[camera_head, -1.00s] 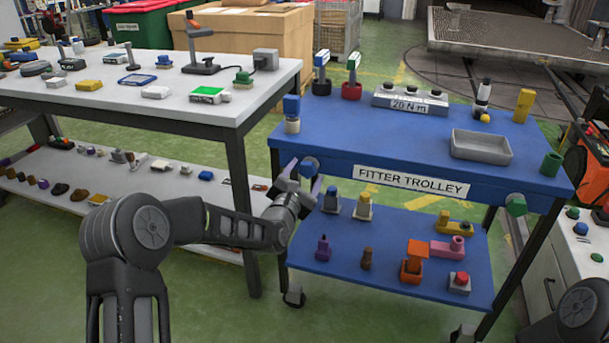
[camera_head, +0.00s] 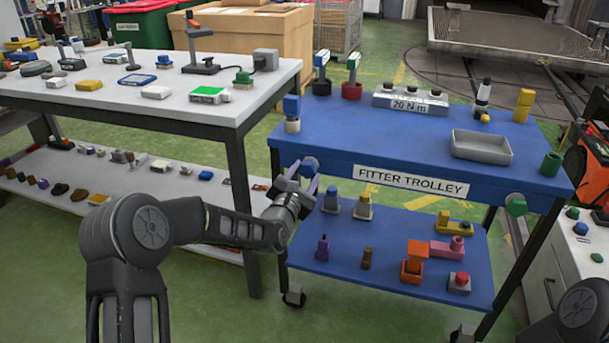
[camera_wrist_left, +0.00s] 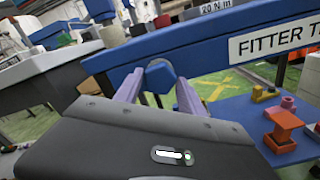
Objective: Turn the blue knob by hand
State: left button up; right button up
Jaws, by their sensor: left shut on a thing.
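The blue knob (camera_head: 309,166) sits on the front edge of the blue trolley (camera_head: 400,155), at its left end. It also shows in the left wrist view (camera_wrist_left: 160,76), between two purple fingers. My left gripper (camera_head: 304,176) reaches it from the front and left, with one finger on each side, and is shut on it. The contact points are partly hidden by the fingers. My right gripper is out of view; only a dark part of my own body shows at the lower right.
The lower trolley shelf (camera_head: 330,260) holds several small coloured parts below my gripper. A white-topped workbench (camera_head: 190,125) stands close on the left. A green hexagonal knob (camera_head: 516,204) is on the trolley's right end. Green floor lies in front.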

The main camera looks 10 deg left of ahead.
pick_arm(q)
jog(key=shift+f, duration=0.1)
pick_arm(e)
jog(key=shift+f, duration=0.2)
pick_arm(q)
jog(key=shift+f+m+b, duration=0.1)
jog(key=shift+m+b, duration=0.5)
jog(key=shift+b, duration=0.35)
jog(key=m+b, duration=0.8)
jog(key=b, duration=0.1)
jog(key=m+b, duration=0.1)
jog(key=m, duration=0.2)
jog(key=shift+b, duration=0.4)
jog(key=shift+m+b, duration=0.45)
jog(key=shift+m, duration=0.45)
jog(key=m+b, duration=0.1)
jog(key=m, duration=0.1)
jog(key=shift+m, duration=0.3)
jog(key=shift+m+b, duration=0.4)
jog(key=shift+m, duration=1)
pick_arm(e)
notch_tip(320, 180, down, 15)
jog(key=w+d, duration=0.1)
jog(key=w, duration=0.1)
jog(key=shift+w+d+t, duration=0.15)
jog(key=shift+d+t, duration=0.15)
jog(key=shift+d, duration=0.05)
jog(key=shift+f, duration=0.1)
